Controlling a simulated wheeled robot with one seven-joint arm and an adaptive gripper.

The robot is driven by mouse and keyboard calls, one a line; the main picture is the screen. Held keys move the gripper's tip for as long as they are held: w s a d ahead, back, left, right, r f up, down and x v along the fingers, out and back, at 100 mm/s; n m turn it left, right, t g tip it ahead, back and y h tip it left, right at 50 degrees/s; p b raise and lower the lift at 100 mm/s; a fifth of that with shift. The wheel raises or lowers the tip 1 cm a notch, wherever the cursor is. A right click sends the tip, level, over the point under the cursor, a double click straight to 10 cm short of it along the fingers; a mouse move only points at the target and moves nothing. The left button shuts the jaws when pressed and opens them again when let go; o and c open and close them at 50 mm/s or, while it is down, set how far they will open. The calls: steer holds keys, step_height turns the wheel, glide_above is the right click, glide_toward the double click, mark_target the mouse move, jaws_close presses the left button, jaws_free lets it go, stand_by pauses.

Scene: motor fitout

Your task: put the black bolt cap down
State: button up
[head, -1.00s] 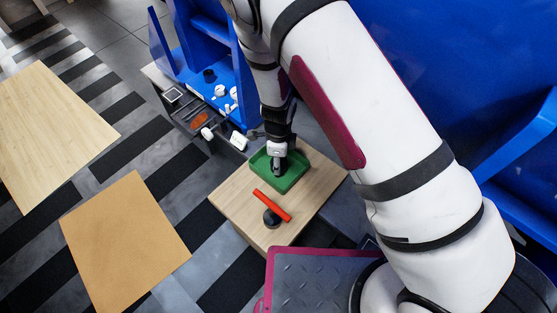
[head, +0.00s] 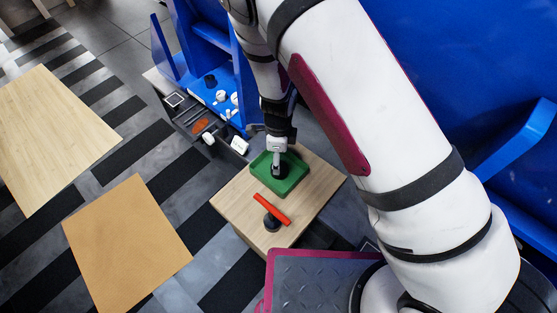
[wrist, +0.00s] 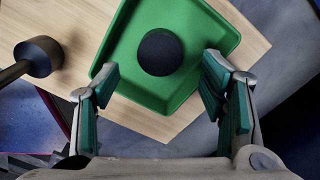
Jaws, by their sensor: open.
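The black bolt cap (wrist: 160,52) is a dark round piece lying in the green tray (wrist: 127,62), near the middle of its floor. My gripper (wrist: 160,72) is open, with one finger on each side of the cap in the wrist view and a clear gap to it on both sides. In the head view my gripper (head: 277,160) points down over the green tray (head: 297,179). The cap (head: 280,171) shows there as a dark patch below the fingers, partly hidden by them.
The tray sits on a light wooden tabletop (head: 233,200). A red bar (head: 272,209) and a black round piece (head: 271,223) are together in front of the tray. A blue unit (head: 211,88) with small white parts stands behind.

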step_height(320, 180, up, 7)
steer(key=p, duration=0.2)
steer(key=shift+r, duration=0.1)
steer(key=s+d+r+n+y, duration=0.1)
steer(key=s+d+r+n, duration=0.2)
steer(key=r, duration=0.6)
steer(key=s+d+r+n+y, duration=0.1)
steer(key=s+d+r+n, duration=0.15)
steer(key=r, duration=0.65)
steer(key=s+d+r+n+y, duration=0.1)
steer(key=s+d+r+n, duration=0.2)
steer(key=r, duration=0.6)
steer(key=s+d+r+n+h, duration=0.1)
steer(key=s+d+r+n, duration=0.1)
steer(key=s, duration=0.5)
steer(key=s+d+r+n+h, duration=0.1)
steer(key=s+d+r+n, duration=0.2)
steer(key=s+d+n, duration=0.2)
steer(key=s+d+r+n+h, duration=0.1)
steer(key=s+d+r+n, duration=0.2)
steer(key=s+d, duration=0.3)
steer(key=s, duration=0.2)
steer(key=shift+s+d+r+t, duration=0.25)
steer(key=shift+s+d+t, duration=0.05)
steer(key=shift+s, duration=0.1)
